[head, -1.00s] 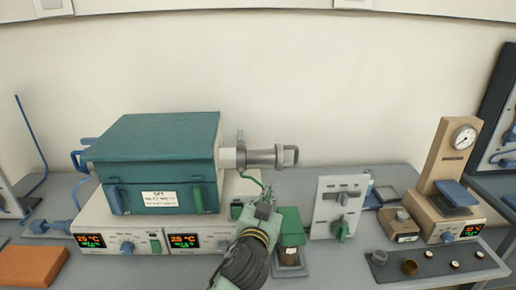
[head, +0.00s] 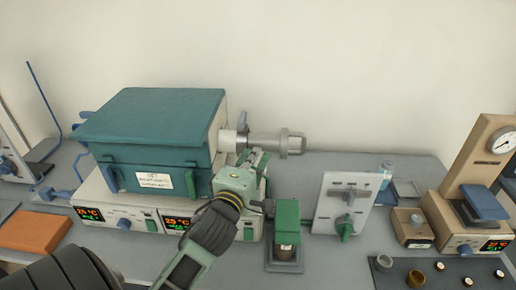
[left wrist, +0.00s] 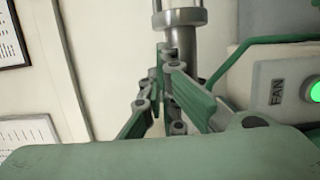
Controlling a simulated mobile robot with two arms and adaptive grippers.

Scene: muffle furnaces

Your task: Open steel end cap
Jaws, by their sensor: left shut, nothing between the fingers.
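The steel end cap (head: 291,144) is a grey, short cylinder at the right end of the metal tube (head: 262,146) that sticks out of the teal furnace (head: 152,135). My left gripper (head: 258,158) is shut and empty, just below and in front of the tube, to the left of the cap. In the left wrist view its closed green fingers (left wrist: 163,72) point up toward steel tube parts (left wrist: 186,38) at the top. I cannot tell whether the fingertips touch the steel. My right gripper does not show.
A green-topped block (head: 287,222) stands right of my left wrist, then an upright grey panel (head: 340,203) with a green knob. A balance-like stand (head: 470,190) is at far right. An orange block (head: 36,230) lies at left. Free bench lies behind the green-topped block.

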